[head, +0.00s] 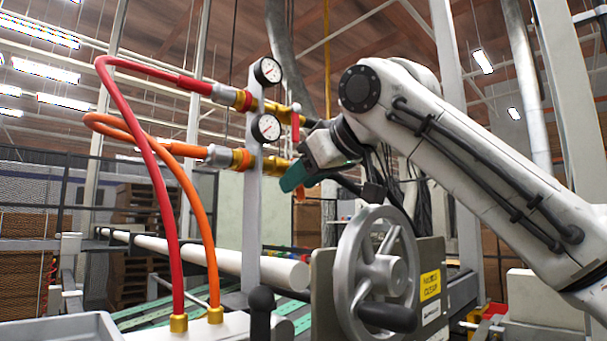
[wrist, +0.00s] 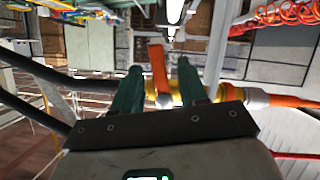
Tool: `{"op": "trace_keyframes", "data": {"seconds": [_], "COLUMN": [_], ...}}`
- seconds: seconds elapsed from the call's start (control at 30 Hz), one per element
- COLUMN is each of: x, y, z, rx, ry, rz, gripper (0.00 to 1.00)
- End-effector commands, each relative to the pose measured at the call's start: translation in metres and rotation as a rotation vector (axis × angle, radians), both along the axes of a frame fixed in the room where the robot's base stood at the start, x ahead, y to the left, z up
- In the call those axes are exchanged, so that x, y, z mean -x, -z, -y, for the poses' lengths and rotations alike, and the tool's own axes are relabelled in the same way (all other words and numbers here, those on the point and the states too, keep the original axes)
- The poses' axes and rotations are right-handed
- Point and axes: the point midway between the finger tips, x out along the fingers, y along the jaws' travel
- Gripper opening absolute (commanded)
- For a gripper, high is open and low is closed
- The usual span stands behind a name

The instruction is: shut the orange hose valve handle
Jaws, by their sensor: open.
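The orange hose valve handle (wrist: 158,68) shows in the wrist view as a flat orange lever between my two green fingers. There it stands crosswise to the brass valve body (wrist: 180,98). My gripper (wrist: 160,76) is open, with a finger on each side of the handle and a visible gap to each. In the head view, my gripper (head: 294,177) is at the right end of the lower brass fitting (head: 243,160), which joins the orange hose (head: 188,190). My gripper mostly hides the handle in that view.
A red hose (head: 140,130) with a red handle (head: 295,123) sits just above. Two gauges, an upper one (head: 268,71) and a lower one (head: 266,128), are on the grey post (head: 253,220). A large handwheel (head: 378,268) stands below my arm.

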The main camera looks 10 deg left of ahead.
Motion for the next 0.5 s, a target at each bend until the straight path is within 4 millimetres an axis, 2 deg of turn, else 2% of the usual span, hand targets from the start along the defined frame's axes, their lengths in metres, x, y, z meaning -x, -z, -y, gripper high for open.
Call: {"op": "trace_keyframes", "data": {"seconds": [0.23,0.5], "x": [-0.0007,-0.0005], "y": [0.0008,0.0007], "z": [-0.0006,-0.0005], "rx": [0.0,0.001], "ry": [0.0,0.0], "rz": [0.0,-0.001], "gripper": [0.43,0.18]}}
